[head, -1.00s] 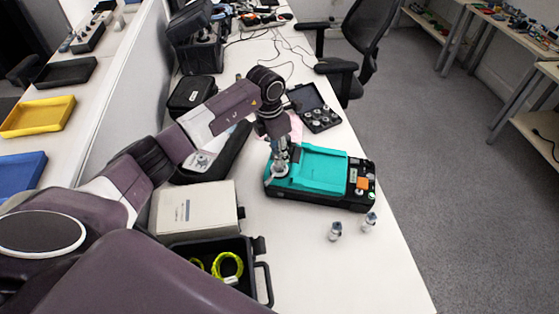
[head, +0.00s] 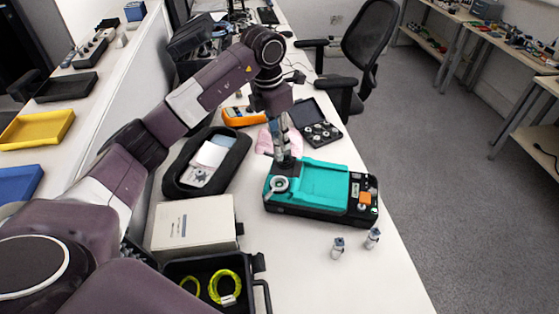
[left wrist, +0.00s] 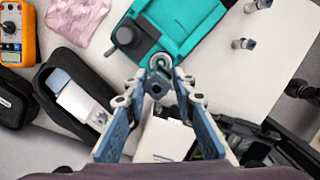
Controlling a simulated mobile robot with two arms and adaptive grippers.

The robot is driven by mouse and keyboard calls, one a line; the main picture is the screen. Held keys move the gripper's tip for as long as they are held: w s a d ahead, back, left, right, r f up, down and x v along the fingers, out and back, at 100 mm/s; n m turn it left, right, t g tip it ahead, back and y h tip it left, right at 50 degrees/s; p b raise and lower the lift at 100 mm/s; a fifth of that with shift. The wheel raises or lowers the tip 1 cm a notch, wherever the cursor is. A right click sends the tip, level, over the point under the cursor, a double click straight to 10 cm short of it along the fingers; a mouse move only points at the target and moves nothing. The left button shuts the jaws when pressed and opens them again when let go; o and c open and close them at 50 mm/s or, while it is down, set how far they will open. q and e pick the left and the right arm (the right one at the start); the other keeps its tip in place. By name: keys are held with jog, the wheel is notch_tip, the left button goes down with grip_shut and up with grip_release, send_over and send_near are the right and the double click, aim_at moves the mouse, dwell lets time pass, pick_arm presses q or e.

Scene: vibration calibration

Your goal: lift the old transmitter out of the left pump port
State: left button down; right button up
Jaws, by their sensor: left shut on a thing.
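The pump (head: 325,180) is a teal and black unit lying on the table; it also shows at the top of the left wrist view (left wrist: 185,22). Its left port (head: 280,184) is a pale ring with a dark middle. My left gripper (head: 285,156) is just behind and above that port. In the left wrist view its fingers (left wrist: 158,88) are shut on a small metallic cylinder, the old transmitter (left wrist: 158,70). Two similar transmitters (head: 338,247) stand upright in front of the pump. My right gripper is not in view.
A white box (head: 193,226) and an open black case with yellow coils (head: 263,292) are at front left. A black pouch (head: 178,178), an orange meter (head: 243,116), a pink cloth (head: 264,141) and an open parts case (head: 330,120) lie behind.

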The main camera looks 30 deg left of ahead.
pick_arm(q)
notch_tip(320, 180, up, 7)
jog(key=shift+r+b, duration=0.15)
jog(key=shift+b, duration=0.45)
jog(key=shift+r, duration=0.75)
notch_tip(320, 180, up, 4)
jog(key=p, duration=0.3)
